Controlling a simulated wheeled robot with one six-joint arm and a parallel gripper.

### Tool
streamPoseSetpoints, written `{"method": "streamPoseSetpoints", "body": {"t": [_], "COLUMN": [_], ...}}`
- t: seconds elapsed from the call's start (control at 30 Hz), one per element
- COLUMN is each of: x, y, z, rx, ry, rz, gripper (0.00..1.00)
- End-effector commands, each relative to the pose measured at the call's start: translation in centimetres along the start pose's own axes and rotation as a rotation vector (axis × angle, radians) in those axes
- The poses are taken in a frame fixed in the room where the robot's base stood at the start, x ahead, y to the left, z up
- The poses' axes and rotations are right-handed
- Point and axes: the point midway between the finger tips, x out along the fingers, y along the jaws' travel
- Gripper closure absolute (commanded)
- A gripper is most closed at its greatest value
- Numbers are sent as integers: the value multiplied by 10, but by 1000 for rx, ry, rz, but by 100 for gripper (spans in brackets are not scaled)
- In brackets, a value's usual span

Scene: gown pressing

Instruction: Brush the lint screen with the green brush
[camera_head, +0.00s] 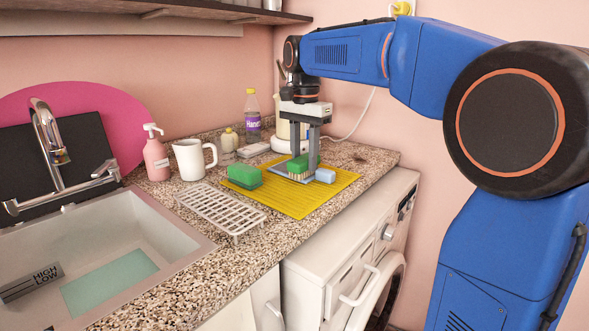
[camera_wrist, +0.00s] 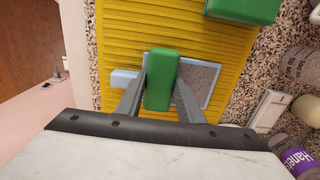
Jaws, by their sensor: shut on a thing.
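My gripper (camera_head: 305,156) points down over the yellow mat, shut on the green brush (camera_head: 298,164), whose pale bristles face down. The wrist view shows the brush (camera_wrist: 162,80) between the two fingers (camera_wrist: 161,88). Under the brush lies the lint screen, a grey rectangular panel (camera_wrist: 201,77) with a light blue tab (camera_wrist: 123,79) at one end; the tab also shows in the head view (camera_head: 326,175). The brush and fingers hide the middle of the screen. The bristles look at or very close to the screen; I cannot tell whether they touch.
A second green block (camera_head: 243,175) with a dark underside sits on the yellow mat (camera_head: 300,205). A white rack (camera_head: 220,210), mug (camera_head: 193,158), pink soap bottle (camera_head: 156,155) and sink (camera_head: 110,255) are to the left. A purple-labelled bottle (camera_head: 253,118) stands behind.

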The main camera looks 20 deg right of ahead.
Motion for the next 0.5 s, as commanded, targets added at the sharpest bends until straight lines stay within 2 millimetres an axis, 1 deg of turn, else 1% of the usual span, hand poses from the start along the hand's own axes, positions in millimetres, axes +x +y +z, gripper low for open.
{"method": "streamPoseSetpoints", "body": {"t": [0.27,0.5], "x": [-1,-14], "y": [0,0], "z": [0,0], "rx": [0,0], "ry": [-1,0], "rz": [2,1], "gripper": [91,91]}}
